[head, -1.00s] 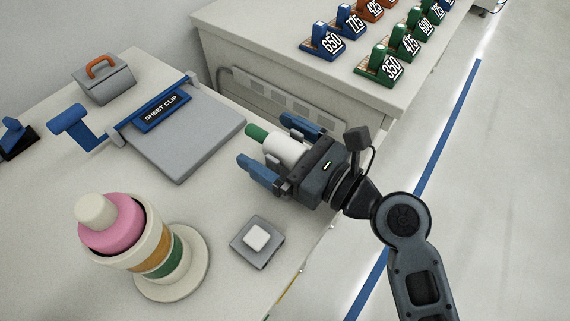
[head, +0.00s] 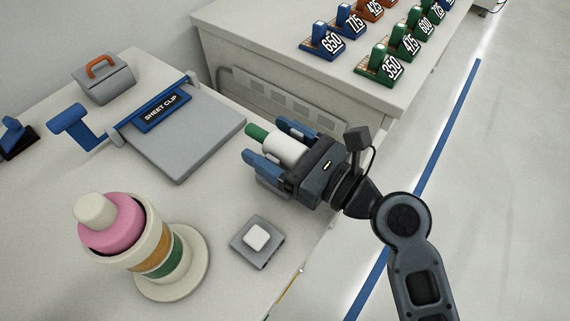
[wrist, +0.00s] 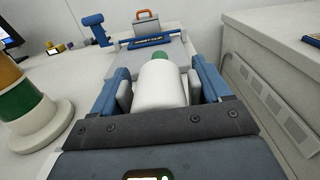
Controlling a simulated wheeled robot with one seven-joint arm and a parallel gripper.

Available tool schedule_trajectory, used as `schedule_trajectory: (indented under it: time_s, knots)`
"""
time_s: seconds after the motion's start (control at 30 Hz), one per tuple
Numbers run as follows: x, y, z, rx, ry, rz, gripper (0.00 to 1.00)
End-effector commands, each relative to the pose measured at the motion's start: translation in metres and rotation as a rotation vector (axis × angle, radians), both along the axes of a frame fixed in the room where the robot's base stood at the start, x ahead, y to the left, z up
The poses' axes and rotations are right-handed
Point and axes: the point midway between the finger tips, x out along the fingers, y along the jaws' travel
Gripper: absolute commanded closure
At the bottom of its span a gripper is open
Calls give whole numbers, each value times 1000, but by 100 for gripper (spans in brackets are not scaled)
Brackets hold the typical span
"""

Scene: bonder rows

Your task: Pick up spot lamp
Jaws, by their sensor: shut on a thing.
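The spot lamp, as I take it, is a white cylinder (head: 286,150) with a green end (head: 257,132). My gripper (head: 268,142) is shut on it, with one blue finger on each side. In the wrist view the white body (wrist: 161,84) lies between the blue fingers of my gripper (wrist: 163,75), its green end pointing away from me. The lamp's near end is hidden by the gripper body. I cannot tell whether the lamp touches the bench.
A grey sheet clip board (head: 190,135), a grey box with an orange handle (head: 104,84) and a grey block with a white button (head: 257,240) are on the bench. A banded stack light (head: 165,260) stands at lower left. Another bench (head: 300,60) carries numbered blocks behind.

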Motion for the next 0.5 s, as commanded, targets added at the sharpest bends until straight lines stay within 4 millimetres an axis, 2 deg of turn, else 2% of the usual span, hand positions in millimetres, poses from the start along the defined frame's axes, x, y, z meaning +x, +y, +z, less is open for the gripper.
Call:
schedule_trajectory:
  time_s: [0.1,0.5]
  knots:
    - [0,0,0,0,0,0,100]
    - [0,0,8,0,-3,0,100]
